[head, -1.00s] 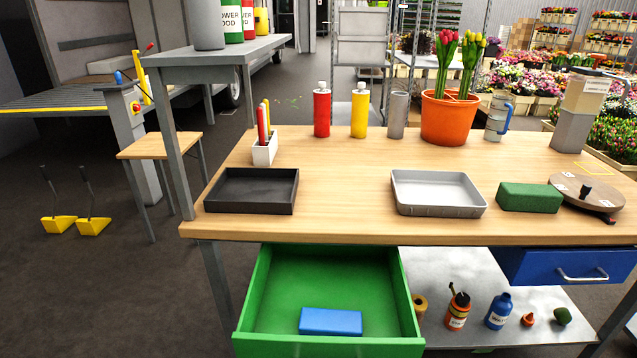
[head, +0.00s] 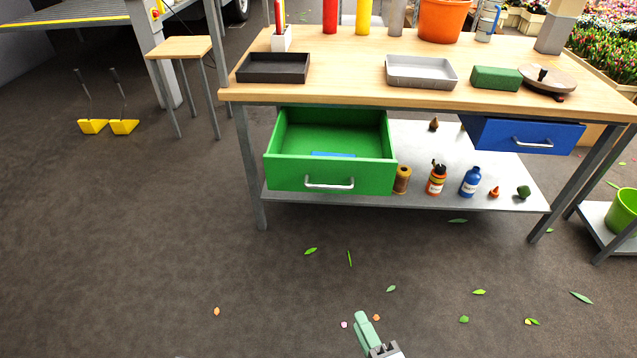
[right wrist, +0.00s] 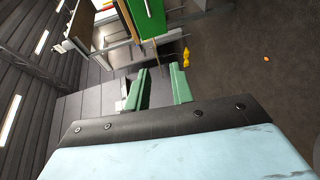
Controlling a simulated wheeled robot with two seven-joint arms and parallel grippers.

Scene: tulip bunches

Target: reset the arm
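My right gripper (head: 368,332) shows at the bottom of the head view, low over the dark floor and well in front of the workbench. In the right wrist view its two green fingers (right wrist: 162,90) stand apart with nothing between them. My left gripper is not in view. The green drawer (head: 330,168) of the bench is pulled out. A blue block (head: 333,154) lies inside it, mostly hidden by the drawer front.
The wooden workbench (head: 345,84) carries a black tray (head: 274,68), a grey tray (head: 421,72) and a green block (head: 496,78). The blue drawer (head: 525,137) is at the right. Bottles stand on the lower shelf (head: 430,201). Leaves lie on the open floor.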

